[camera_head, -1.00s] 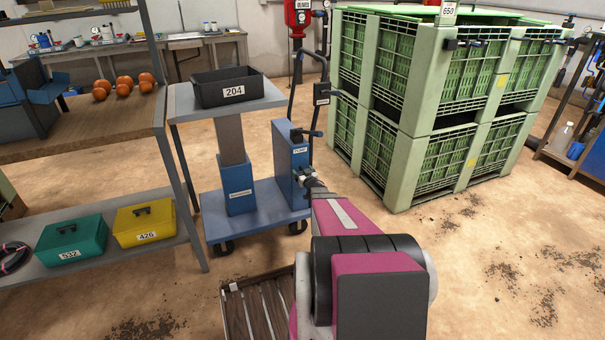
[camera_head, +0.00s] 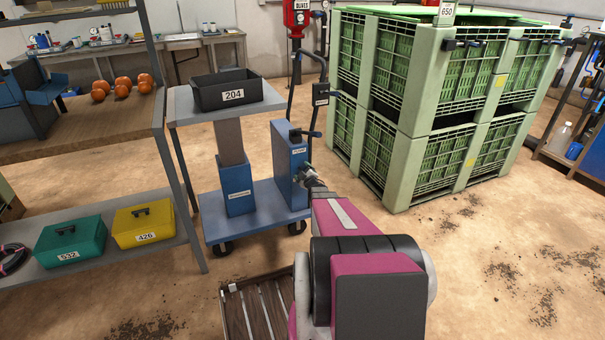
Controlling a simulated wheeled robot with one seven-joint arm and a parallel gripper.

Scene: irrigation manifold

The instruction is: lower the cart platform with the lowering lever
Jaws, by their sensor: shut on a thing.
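The cart has a grey raised platform (camera_head: 186,108) on a blue column (camera_head: 236,186), above a blue base (camera_head: 262,222) on wheels. A black bin (camera_head: 262,90) marked 204 stands on the platform. A blue pump box (camera_head: 287,166) rises from the base at the right, with a black pump lever (camera_head: 312,133) on top. My gripper (camera_head: 303,172) is at the pump box's right side, below that lever. It is shut on a small part there, apparently the lowering lever, which the jaws mostly hide.
A shelf (camera_head: 110,140) with orange round fruit, a green box (camera_head: 70,243) and a yellow box (camera_head: 143,224) stands at the left. Stacked green crates (camera_head: 400,165) stand at the right. A slatted wooden item (camera_head: 240,312) lies in front. Floor between cart and crates is open.

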